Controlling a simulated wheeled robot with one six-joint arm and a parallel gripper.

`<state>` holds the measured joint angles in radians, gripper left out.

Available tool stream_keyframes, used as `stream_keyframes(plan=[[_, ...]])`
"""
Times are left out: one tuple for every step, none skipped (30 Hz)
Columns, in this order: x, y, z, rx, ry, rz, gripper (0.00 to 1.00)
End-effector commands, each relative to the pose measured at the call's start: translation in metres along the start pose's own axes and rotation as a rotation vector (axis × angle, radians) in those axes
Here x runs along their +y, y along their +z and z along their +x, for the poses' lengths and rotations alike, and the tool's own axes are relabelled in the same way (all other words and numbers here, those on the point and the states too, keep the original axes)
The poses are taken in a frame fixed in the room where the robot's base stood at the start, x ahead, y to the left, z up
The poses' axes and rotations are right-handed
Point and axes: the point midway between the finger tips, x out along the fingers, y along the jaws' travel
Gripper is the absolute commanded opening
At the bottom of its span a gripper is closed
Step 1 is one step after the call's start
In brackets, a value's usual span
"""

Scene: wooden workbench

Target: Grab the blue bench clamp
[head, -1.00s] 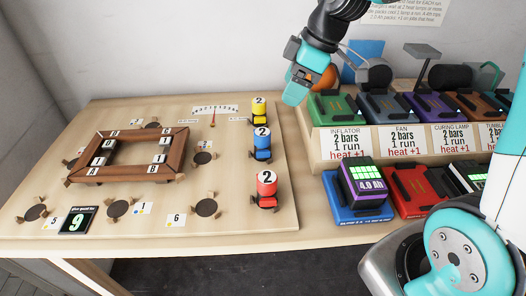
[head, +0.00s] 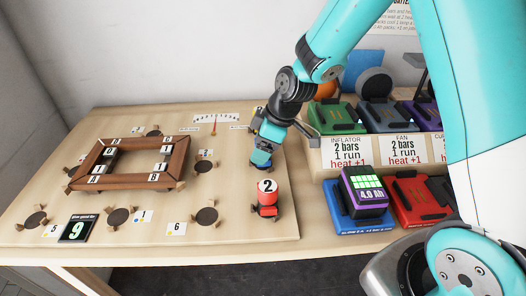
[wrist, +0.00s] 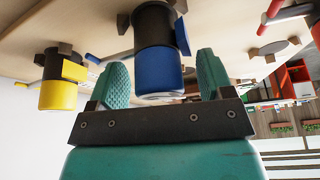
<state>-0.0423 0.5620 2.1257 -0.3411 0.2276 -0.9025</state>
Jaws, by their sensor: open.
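The blue bench clamp (head: 262,167) stands on the board at its right side. My gripper covers most of it in the head view. In the wrist view the blue clamp (wrist: 157,72), with a black band and a pale end, sits between the two teal fingers, with gaps at both sides. My gripper (head: 261,152) is open over it, and it also shows in the wrist view (wrist: 163,72). The red clamp (head: 267,198), labelled 2, stands nearer the front. The yellow clamp (wrist: 58,88) is left of my gripper in the wrist view.
A wooden frame (head: 91,183) lies on the board at left, with several dark discs around it. A purple battery (head: 365,188) sits on a blue base at right. A raised shelf (head: 345,152) holds a green unit (head: 335,116) and others.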

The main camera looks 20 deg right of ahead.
Motion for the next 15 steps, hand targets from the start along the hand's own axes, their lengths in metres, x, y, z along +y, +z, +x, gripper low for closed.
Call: stream_keyframes(plan=[[-0.0003,0.0003,0.0058,-0.001,-0.001,0.0,0.74],[-0.0001,0.0002,0.0078,0.0,0.0,0.0,0.74],[0.0,0.0003,0.0098,-0.001,0.001,0.0,0.74],[0.0001,0.0004,0.0107,-0.001,0.001,0.0,0.74],[0.0002,0.0004,0.0111,0.0,0.001,0.0,0.74],[0.0002,0.0004,0.0112,0.0,0.002,0.0,0.74],[0.0003,0.0004,0.0111,0.0,0.002,0.0,0.74],[0.0003,0.0004,0.011,0.0,0.002,0.0,0.74],[0.0003,0.0004,0.0109,0.0,0.002,0.0,0.74],[0.0003,0.0004,0.0109,0.0,0.002,0.0,0.74],[0.0002,0.0004,0.0108,0.0,0.002,0.0,0.67],[0.0002,0.0004,0.0108,0.0,0.002,0.0,0.58],[0.0002,0.0004,0.0108,0.0,0.002,0.0,0.51],[0.0002,0.0004,0.0107,0.0,0.002,0.0,0.44],[0.0002,0.0004,0.0107,0.0,0.002,0.0,0.35]])
